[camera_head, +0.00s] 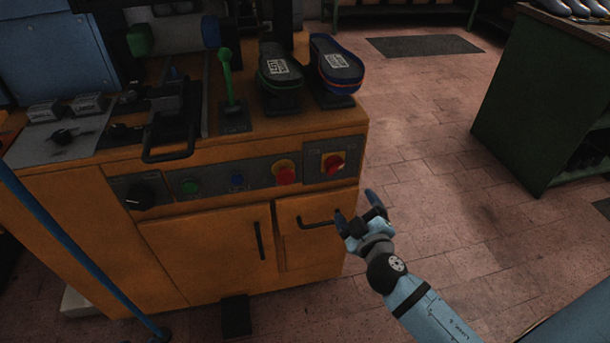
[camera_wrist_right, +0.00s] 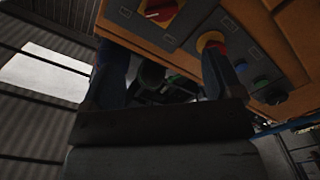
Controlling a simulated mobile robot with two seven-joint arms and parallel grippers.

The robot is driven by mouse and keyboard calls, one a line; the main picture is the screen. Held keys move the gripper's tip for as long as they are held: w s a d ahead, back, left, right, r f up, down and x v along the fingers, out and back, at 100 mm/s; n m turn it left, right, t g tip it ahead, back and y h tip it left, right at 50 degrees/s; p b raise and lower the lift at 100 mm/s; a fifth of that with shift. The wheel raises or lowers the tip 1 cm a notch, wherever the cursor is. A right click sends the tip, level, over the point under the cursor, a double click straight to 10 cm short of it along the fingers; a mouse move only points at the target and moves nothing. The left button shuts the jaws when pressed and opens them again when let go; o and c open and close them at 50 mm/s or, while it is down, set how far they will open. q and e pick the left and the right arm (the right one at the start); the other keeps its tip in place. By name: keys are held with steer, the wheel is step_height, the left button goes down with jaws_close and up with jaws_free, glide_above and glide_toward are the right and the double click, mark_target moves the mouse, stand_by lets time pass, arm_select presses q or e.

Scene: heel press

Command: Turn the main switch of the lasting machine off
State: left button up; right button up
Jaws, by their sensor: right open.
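The lasting machine (camera_head: 205,245) is an orange cabinet with a grey control strip on its front. The main switch (camera_head: 332,163) is a red rotary knob on a yellow plate at the strip's right end. In the right wrist view the red switch knob (camera_wrist_right: 161,10) shows at the top, its handle lying at a slant. My right gripper (camera_head: 362,212) is open and empty, below and to the right of the switch, apart from it. In the wrist view its two fingers (camera_wrist_right: 165,80) stand apart with nothing between them. My left gripper is not in view.
A green bench (camera_head: 545,105) stands at right; floor between is clear.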

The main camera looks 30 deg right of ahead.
mark_target(335, 169)
steer(key=x, duration=1.4)
steer(key=shift+w+a, duration=0.15)
steer(key=shift+w, duration=0.3)
steer(key=c, duration=0.9)
